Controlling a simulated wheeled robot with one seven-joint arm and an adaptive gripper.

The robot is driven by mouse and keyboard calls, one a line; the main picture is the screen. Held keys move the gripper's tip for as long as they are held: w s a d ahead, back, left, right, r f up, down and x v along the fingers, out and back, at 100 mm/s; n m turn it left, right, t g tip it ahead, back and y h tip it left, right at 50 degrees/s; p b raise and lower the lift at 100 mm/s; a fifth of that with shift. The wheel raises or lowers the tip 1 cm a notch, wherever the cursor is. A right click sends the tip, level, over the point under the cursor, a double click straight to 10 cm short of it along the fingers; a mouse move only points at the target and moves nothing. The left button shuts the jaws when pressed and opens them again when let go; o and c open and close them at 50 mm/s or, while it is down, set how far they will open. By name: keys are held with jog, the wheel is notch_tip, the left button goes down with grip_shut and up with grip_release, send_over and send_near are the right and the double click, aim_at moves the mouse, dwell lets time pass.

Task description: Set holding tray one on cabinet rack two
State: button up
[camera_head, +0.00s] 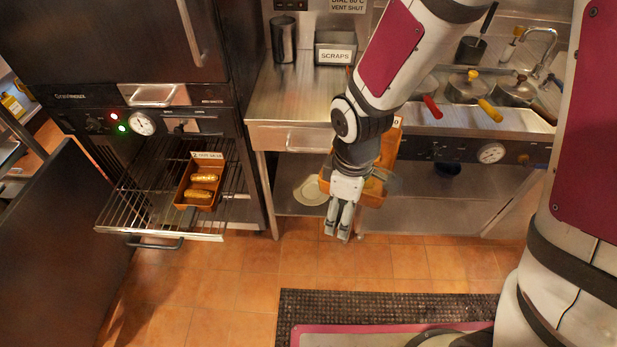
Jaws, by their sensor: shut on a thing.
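An orange-brown tray (392,155) shows behind my wrist, mostly hidden by my arm. Its label is almost fully covered, so its number cannot be read. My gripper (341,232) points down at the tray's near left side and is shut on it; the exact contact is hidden. A wire rack (135,205) is pulled out of the dark cabinet at left. A similar tray (180,197) sits on the rack's right part, holding a few golden food pieces. Its label appears to begin with 2. The left part of the rack is bare.
The cabinet front (155,95) has a gauge and lit lamps. A steel counter (285,95) carries a scraps bin (335,50) and a metal cup (284,40). Pale plates (309,191) lie on the shelf below. Tiled floor (235,285) is open between rack and mat (400,304).

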aim_at(387, 151)
jog(key=w+d+m, duration=0.4)
jog(key=w, duration=0.2)
jog(key=w+d+m, duration=0.4)
jog(key=w+m, duration=0.1)
jog(key=w, duration=0.1)
jog(key=w+d+m, duration=0.4)
jog(key=w, duration=0.3)
jog(key=shift+w+f+m, duration=0.1)
jog(key=shift+f+m, duration=0.05)
jog(key=shift+m, duration=0.15)
jog(key=shift+w+d, duration=0.2)
jog(key=shift+w, duration=0.1)
jog(key=shift+s+f, duration=0.1)
